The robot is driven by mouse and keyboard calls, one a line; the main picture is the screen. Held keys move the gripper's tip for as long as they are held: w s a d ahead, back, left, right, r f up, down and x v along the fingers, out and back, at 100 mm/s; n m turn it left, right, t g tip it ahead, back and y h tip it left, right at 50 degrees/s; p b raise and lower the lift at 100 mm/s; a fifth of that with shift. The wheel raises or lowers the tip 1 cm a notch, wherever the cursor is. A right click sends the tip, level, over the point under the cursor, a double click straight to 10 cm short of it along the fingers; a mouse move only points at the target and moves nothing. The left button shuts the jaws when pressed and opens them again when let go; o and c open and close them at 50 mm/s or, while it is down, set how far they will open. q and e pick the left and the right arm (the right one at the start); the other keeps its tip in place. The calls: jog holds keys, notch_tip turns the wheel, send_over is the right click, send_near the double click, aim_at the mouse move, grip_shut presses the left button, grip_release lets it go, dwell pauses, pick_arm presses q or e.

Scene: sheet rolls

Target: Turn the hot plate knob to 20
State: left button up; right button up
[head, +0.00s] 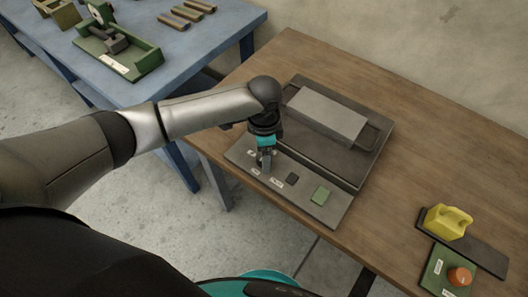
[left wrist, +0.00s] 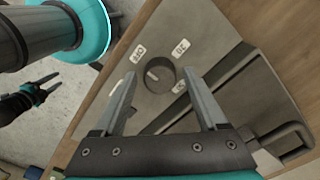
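The hot plate (head: 325,135) is a dark grey unit on the wooden table, with a lower front panel (head: 325,212). Its round dark knob (left wrist: 160,75) shows in the left wrist view, with a light pointer mark and small white labels around it. In the head view my left gripper (head: 266,160) points down at the panel and hides the knob. My right gripper (left wrist: 42,90) is small at the left edge of the wrist view, above the floor.
A grey slab (head: 327,115) lies on the hot plate. A yellow object (head: 447,222) and a green board with an orange knob (head: 460,276) are at right. A blue table (head: 185,55) stands at left.

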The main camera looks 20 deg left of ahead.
pick_arm(q)
grip_shut()
dwell(0.4)
jog(key=m+p, duration=0.3)
jog(key=shift+r, duration=0.2)
jog(key=shift+m+p, duration=0.7)
jog(key=shift+m, duration=0.3)
jog(key=m+p, duration=0.1)
jog(key=m, duration=0.1)
jog(key=shift+f+m, duration=0.1)
jog(key=shift+m, duration=0.2)
jog(key=m+p, duration=0.1)
jog(key=m, duration=0.3)
jog(key=shift+m, duration=0.3)
jog(key=m, duration=0.5)
jog(key=shift+f, duration=0.1)
jog(key=shift+m, duration=0.4)
